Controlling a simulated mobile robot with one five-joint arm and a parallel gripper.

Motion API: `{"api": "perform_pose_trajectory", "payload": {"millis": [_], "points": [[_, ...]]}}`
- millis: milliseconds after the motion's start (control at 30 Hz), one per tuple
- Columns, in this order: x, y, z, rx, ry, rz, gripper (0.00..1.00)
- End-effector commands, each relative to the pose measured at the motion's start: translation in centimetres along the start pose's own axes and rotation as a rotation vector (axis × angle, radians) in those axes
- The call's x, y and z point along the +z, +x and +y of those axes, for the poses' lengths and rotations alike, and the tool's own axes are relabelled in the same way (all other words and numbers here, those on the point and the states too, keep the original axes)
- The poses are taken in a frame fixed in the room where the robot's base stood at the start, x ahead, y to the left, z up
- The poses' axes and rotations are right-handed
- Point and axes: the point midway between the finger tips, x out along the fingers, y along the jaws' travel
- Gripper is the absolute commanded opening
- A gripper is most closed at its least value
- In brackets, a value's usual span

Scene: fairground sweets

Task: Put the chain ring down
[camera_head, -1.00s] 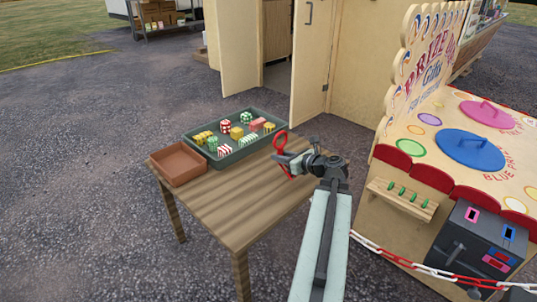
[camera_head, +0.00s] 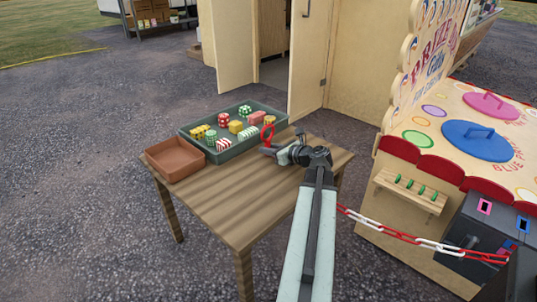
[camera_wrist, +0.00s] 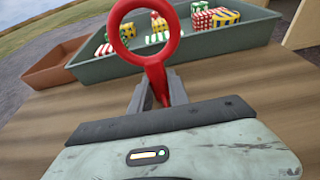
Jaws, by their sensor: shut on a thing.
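The chain ring (camera_head: 267,133) is a red ring on a short red stem. My gripper (camera_head: 270,151) is shut on its stem and holds it upright over the wooden table (camera_head: 235,205), close to the near right side of the green tray. In the wrist view the ring (camera_wrist: 176,42) stands up between the fingers of my gripper (camera_wrist: 158,95), with the tray behind it. The stem's lower end is hidden by the fingers. I cannot tell how high the ring is above the table.
The green tray (camera_head: 219,157) holds several patterned sweets boxes. An empty brown tray (camera_head: 173,172) stands to its left. The table's near part is bare. A prize stall (camera_head: 400,233) stands at right, with a red and white chain (camera_head: 405,237) in front.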

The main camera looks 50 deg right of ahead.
Motion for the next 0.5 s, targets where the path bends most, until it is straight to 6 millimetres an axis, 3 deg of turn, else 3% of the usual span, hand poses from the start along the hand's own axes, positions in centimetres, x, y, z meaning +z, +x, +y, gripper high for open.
{"api": "perform_pose_trajectory", "payload": {"millis": [267,300,333,500], "points": [[-0.30,-0.04,-0.16,-0.002,0.001,0.000,0.00],[-0.12,-0.11,-0.18,-0.003,0.001,0.000,0.33],[-0.10,-0.12,-0.19,-0.003,0.001,0.000,0.41],[-0.11,-0.15,-0.22,-0.003,0.001,0.000,0.43]]}}
